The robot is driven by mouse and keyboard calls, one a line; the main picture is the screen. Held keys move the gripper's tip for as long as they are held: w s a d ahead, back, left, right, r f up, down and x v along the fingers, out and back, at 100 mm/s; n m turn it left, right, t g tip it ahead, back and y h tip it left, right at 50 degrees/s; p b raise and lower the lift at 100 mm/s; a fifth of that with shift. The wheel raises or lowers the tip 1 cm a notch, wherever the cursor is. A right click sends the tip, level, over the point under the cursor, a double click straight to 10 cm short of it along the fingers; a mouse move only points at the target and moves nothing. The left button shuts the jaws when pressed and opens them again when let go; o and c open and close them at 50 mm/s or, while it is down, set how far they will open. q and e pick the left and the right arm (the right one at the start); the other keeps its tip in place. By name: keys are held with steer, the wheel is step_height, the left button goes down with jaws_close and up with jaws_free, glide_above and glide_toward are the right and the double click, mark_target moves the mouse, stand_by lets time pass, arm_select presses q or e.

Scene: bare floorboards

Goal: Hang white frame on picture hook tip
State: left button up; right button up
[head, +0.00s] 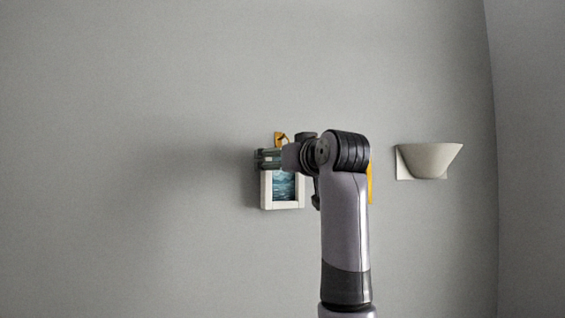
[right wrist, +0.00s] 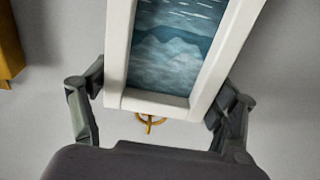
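The white frame (head: 301,192), with a blue sea picture in it, is upright against or close to the grey wall. My right gripper (head: 268,159) is at its upper part, and my wrist covers some of its top. In the right wrist view the white frame (right wrist: 117,50) lies between the two fingers, whose pads appear to press on its side edges. The brass picture hook (head: 281,137) shows just above the frame, and past its edge in the right wrist view (right wrist: 150,122). Whether frame and hook touch is hidden. My left gripper is out of view.
A pale bowl-shaped wall fixture (head: 428,160) sits on the wall to the right. A yellow object (head: 370,186) is partly hidden behind my right arm, and a yellow block (right wrist: 9,45) shows at the wrist view's left edge. The wall left of the frame is bare.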

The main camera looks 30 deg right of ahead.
steer(key=o, duration=0.4)
steer(key=s, duration=1.2)
steer(key=shift+a, duration=0.35)
